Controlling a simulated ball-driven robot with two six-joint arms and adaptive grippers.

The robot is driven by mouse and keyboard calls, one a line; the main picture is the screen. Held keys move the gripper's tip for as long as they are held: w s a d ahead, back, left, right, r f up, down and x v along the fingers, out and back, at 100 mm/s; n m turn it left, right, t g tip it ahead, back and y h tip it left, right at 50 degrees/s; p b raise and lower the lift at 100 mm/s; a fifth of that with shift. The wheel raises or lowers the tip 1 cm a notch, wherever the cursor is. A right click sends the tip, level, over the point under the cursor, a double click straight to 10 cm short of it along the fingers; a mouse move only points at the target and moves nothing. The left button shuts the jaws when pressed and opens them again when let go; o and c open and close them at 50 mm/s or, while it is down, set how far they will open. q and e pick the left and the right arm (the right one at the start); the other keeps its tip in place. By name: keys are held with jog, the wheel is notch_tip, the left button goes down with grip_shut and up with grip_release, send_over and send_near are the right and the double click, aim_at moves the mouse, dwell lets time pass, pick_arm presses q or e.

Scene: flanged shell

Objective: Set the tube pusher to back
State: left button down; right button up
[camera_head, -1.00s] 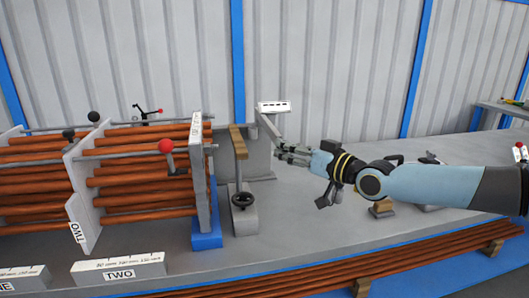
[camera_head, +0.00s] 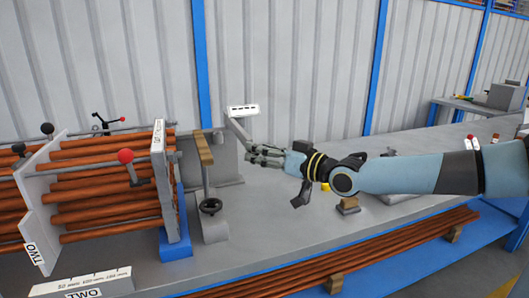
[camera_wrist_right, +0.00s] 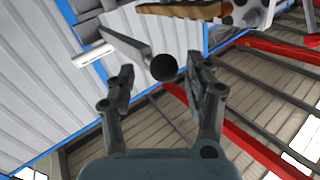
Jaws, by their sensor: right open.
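A grey lever bar (camera_head: 239,131) slants down from a white label plate (camera_head: 243,110) toward my right gripper. It may be the tube pusher; its label is too small to read. The bar also shows in the right wrist view (camera_wrist_right: 125,45), leading to a black ball knob (camera_wrist_right: 164,67). The knob lies between the two spread fingers of my right gripper (camera_head: 252,155), with gaps visible on both sides. That gripper is open; how deep the knob sits between the fingers I cannot tell. In the head view the fingers hide the knob. My left gripper is not in view.
At left, reddish-brown tubes (camera_head: 105,180) pass through grey plates. The bench top (camera_head: 280,225) has free room in front of my right forearm. A wooden block (camera_head: 347,205) sits below it.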

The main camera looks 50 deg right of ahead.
jog(key=shift+s, duration=0.1)
jog(key=s, duration=1.1)
jog(key=shift+s+d, duration=0.25)
jog(key=shift+s, duration=0.15)
